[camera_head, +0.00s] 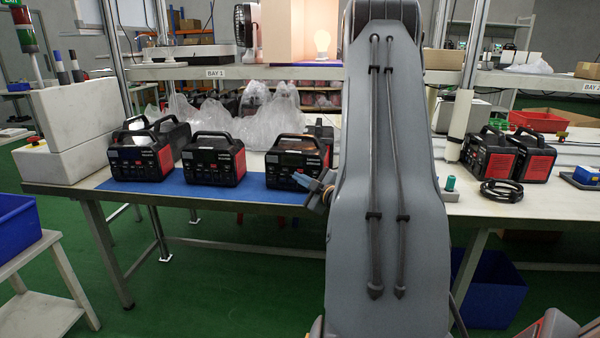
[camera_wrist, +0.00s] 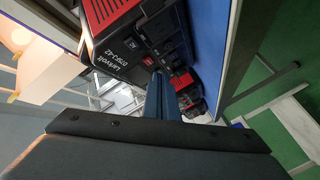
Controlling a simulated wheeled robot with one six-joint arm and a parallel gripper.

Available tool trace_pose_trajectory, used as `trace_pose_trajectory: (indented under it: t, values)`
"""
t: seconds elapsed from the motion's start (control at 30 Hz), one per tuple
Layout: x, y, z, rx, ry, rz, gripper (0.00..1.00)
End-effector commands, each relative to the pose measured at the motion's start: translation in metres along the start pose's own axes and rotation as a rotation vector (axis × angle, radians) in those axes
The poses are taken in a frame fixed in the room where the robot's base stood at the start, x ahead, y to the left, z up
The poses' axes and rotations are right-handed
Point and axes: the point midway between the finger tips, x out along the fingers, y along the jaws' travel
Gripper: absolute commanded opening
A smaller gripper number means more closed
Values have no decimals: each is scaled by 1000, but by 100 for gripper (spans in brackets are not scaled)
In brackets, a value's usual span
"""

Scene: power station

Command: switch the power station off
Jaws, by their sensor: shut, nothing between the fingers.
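A black and red power station (camera_head: 298,160) with a top handle stands at the right end of the blue mat (camera_head: 257,192). My gripper (camera_head: 303,179) is shut and empty in front of its lower right side. In the wrist view the power station (camera_wrist: 150,30) is close, with lettering, sockets and small buttons on its dark front panel. My blue fingertips (camera_wrist: 158,78) are together close to that panel; I cannot tell whether they touch it. My arm hides what lies behind it in the head view. A light bulb (camera_head: 322,42) glows in a box on the shelf above.
Two similar power stations (camera_head: 214,158) (camera_head: 140,155) stand left on the mat, and two more (camera_head: 494,153) at the right with a coiled black cable (camera_head: 501,191). Clear plastic bags (camera_head: 235,115) lie behind. A green-topped object (camera_head: 450,184) stands right of my arm.

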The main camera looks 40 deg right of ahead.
Motion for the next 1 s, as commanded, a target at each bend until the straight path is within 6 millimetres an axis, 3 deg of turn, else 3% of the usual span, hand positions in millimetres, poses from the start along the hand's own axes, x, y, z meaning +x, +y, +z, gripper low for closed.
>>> trace_pose_trajectory:
  t: [0.6, 1.0]
  values:
    - [-37, -27, -27, 1, -1, -1, 0]
    - [-39, -28, -28, 0, 0, 0, 0]
